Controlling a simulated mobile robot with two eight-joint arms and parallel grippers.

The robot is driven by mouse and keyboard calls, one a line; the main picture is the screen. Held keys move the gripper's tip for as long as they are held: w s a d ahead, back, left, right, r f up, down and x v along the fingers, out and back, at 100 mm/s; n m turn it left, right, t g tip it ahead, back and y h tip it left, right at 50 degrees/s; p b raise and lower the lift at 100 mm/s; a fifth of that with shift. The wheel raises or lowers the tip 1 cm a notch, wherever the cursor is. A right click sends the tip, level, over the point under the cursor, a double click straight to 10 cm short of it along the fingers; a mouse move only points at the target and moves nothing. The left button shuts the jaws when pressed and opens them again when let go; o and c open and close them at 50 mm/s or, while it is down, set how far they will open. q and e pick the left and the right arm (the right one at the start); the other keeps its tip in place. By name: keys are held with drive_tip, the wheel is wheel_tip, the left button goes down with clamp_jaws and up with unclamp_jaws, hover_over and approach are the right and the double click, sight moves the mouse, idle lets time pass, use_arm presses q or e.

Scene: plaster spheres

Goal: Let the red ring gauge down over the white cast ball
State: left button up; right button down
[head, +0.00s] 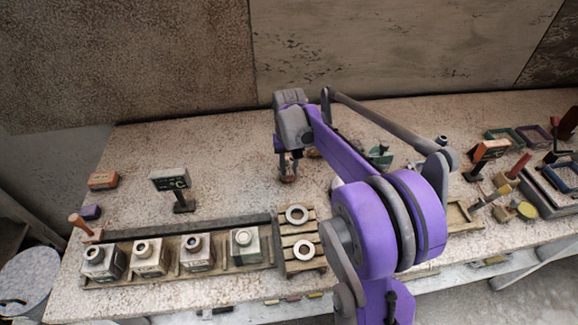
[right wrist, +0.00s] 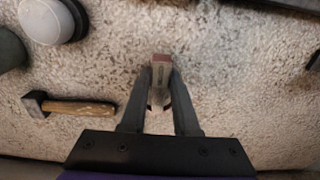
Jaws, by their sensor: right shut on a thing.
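My right gripper (head: 288,170) is low over the back middle of the bench in the head view. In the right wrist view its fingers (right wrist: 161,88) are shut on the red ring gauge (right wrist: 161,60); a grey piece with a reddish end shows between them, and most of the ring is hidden. A white rounded thing (right wrist: 45,18), which looks like the white cast ball on a dark base, is at the upper left there, apart from the gripper. In the head view a small white patch (head: 337,183) shows beside my purple arm, which hides the rest. My left gripper is not in view.
A hammer (right wrist: 78,107) lies left of the gripper in the right wrist view. In the head view, a row of square blocks (head: 149,257) and a slatted rack (head: 300,268) with pale rings stand at the front. A sign (head: 170,181) stands left. Bench behind it is clear.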

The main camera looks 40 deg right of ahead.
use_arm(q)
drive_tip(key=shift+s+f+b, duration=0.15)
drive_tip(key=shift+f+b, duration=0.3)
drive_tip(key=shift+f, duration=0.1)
use_arm(e)
drive_tip(key=shift+f, duration=0.8)
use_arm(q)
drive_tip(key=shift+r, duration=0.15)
use_arm(e)
drive_tip(key=shift+r, duration=0.2)
drive_tip(key=shift+r+p, duration=1.65)
drive_tip(key=shift+r, duration=1)
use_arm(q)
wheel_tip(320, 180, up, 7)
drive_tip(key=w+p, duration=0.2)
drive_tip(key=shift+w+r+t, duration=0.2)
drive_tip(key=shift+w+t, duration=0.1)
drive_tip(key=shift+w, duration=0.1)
use_arm(e)
wheel_tip(320, 180, up, 5)
drive_tip(key=shift+r, duration=0.2)
